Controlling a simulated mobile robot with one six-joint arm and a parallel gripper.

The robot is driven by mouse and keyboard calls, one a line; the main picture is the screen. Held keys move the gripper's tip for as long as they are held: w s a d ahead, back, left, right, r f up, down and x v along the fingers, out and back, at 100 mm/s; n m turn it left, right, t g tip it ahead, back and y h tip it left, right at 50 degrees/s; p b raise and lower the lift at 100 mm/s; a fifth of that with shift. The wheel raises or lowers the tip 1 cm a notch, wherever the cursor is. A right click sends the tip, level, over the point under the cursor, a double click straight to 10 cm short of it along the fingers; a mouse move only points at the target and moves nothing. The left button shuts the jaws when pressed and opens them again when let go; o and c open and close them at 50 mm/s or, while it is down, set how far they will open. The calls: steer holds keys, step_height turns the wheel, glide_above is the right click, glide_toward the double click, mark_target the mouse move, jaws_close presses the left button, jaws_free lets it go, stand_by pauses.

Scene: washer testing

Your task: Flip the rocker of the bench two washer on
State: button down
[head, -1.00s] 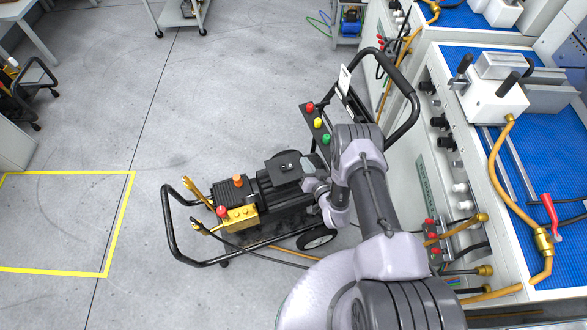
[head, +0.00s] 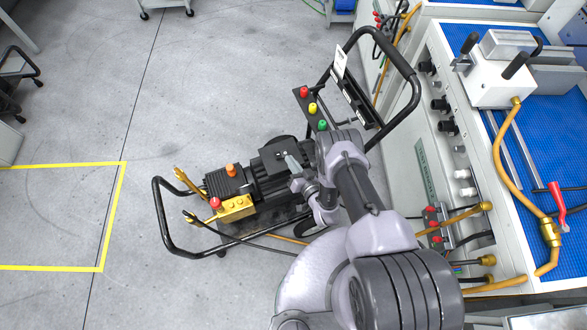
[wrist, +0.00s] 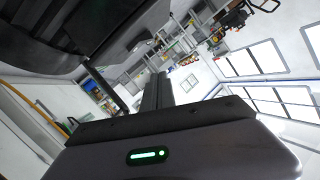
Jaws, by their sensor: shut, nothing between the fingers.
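A pressure washer (head: 225,188) stands on the floor beside the bench. It has a black tube frame, a ribbed black motor, a yellow pump block with red and orange knobs, and a panel with red, yellow and green buttons. My gripper (head: 292,162) is over the black box on top of the motor, seen from above; I cannot tell whether it touches. It is shut and empty. The wrist view shows its dark closed fingers (wrist: 157,90) pointing toward the room. I cannot make out the rocker; my gripper and wrist cover part of the washer.
A test bench (head: 425,150) with blue mats, black knobs, brass hoses and a red-handled valve stands close on the right. The washer's tall handle (head: 402,68) rises beside it. Open floor with a yellow outline (head: 112,220) lies to the left.

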mark_target(282, 164)
steer(key=b+x, duration=0.1)
steer(key=x, duration=0.3)
steer(key=shift+f+b, duration=0.2)
steer(key=shift+b, duration=0.2)
steer(key=shift+w+a+f+b, duration=0.1)
steer(key=shift+a+f+b, duration=0.25)
steer(key=shift+f+b, duration=0.15)
steer(key=shift+w+a+f+b, duration=0.1)
steer(key=shift+a+f+b, duration=0.25)
steer(key=shift+f, duration=0.25)
steer(key=shift+s+a+f+b, duration=0.15)
steer(key=shift+a+f+b, duration=0.2)
steer(key=shift+f, duration=0.25)
